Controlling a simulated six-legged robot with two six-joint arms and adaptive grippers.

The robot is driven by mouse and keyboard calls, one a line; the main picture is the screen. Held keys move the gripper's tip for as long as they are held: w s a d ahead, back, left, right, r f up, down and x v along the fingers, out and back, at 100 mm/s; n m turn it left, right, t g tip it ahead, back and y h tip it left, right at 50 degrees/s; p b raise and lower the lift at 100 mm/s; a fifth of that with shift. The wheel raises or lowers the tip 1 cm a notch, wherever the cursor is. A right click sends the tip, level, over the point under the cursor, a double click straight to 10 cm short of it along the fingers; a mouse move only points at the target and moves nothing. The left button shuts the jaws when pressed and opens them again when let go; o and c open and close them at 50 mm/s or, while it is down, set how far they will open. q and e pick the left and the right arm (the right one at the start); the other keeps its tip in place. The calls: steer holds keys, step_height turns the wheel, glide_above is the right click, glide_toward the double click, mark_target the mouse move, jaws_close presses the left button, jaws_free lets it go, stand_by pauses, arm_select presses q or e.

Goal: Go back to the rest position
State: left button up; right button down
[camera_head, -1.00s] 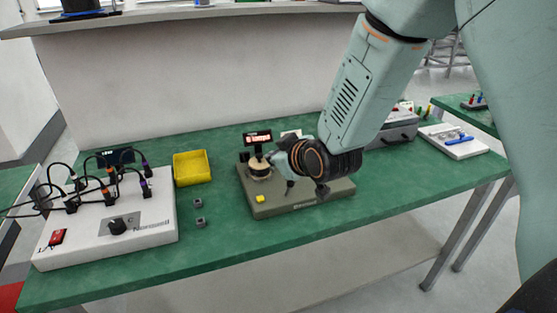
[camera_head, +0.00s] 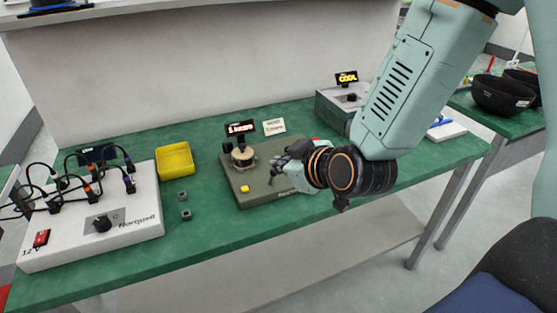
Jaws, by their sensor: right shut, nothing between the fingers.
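My right gripper (camera_head: 284,163) is in the head view, at the end of the light green arm coming in from the upper right. It is over the right part of the olive test board (camera_head: 250,196), seen partly from behind its wrist. Its fingers are shut and I see nothing held in them. The board carries a round tan and dark part (camera_head: 243,157), a small lit display (camera_head: 240,128) and a yellow button (camera_head: 244,188). The gripper is apart from the round part, to its right. My left gripper is not in view.
A white power box (camera_head: 90,218) with black cables stands at the left of the green table (camera_head: 215,240). A yellow bin (camera_head: 175,160) and two small grey cubes (camera_head: 185,214) lie between it and the board. A grey box with a lit display (camera_head: 346,80) stands behind my arm.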

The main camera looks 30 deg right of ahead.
steer(key=shift+w+a, duration=0.1)
steer(key=shift+a, duration=0.05)
steer(key=s+f+m+g, duration=0.65)
steer(key=s+f, duration=0.75)
steer(key=f, duration=0.5)
steer(key=s+f+g, duration=0.2)
steer(key=s+f, duration=0.2)
steer(key=s, duration=0.4)
steer(key=s+f+g+h, duration=0.1)
steer(key=s+f+g, duration=0.2)
steer(key=s+f, duration=0.2)
steer(key=s+a+n, duration=0.1)
steer(key=s, duration=0.2)
steer(key=shift+s, duration=0.2)
